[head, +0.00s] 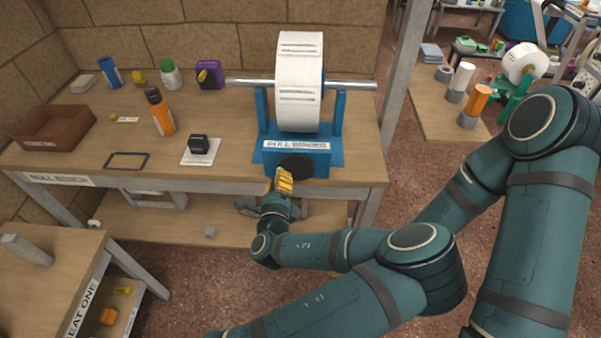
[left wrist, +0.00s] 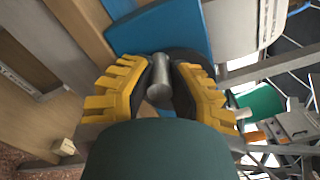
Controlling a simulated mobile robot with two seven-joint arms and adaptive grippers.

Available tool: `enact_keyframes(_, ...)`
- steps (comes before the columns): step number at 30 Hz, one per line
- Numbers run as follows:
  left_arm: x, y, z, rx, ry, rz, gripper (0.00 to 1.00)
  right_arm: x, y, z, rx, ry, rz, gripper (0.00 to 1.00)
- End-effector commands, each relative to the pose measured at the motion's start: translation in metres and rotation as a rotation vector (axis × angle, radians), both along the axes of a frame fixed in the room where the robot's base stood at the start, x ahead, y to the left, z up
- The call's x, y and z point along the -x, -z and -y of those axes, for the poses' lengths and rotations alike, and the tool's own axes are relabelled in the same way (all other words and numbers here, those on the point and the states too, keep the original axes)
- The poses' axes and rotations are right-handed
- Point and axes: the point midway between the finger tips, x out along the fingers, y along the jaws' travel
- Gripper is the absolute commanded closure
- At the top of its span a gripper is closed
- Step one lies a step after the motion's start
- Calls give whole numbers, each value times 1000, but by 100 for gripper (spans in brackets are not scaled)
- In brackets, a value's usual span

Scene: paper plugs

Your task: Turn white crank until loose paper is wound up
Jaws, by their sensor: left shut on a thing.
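A wide white paper roll (head: 300,75) with printed labels sits on a steel rod in a blue stand (head: 325,160) at the workbench's front edge. A dark disc (head: 296,167) is on the stand's front. My left gripper (head: 284,180), with yellow fingers, is just in front of and below this disc. In the left wrist view its fingers (left wrist: 160,88) are shut on a light grey cylindrical crank handle (left wrist: 158,72), which sticks out between them. The crank is hidden in the head view. I cannot make out a loose paper end. My right gripper is not in view.
On the workbench (head: 75,160) stand an orange bottle (head: 160,112), a black stamp (head: 199,144) and a brown tray (head: 55,133). Another white roll on a green stand (head: 512,98) is at the back right. A lower table (head: 60,265) is at the front left.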

Motion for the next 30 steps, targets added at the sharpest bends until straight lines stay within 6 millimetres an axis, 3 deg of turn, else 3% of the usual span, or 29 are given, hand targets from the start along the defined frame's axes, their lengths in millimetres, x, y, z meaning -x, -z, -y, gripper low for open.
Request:
enact_keyframes(6, 0, -10, 2, -217, 7, -3, 100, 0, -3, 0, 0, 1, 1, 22)
enact_keyframes(16, 1, -11, 2, -259, 2, -7, 100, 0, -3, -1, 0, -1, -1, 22)
enact_keyframes(24, 1, -24, 3, -549, -4, -14, 100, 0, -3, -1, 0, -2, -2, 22)
enact_keyframes(30, 1, -26, 4, -589, -2, -16, 100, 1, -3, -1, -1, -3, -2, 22)
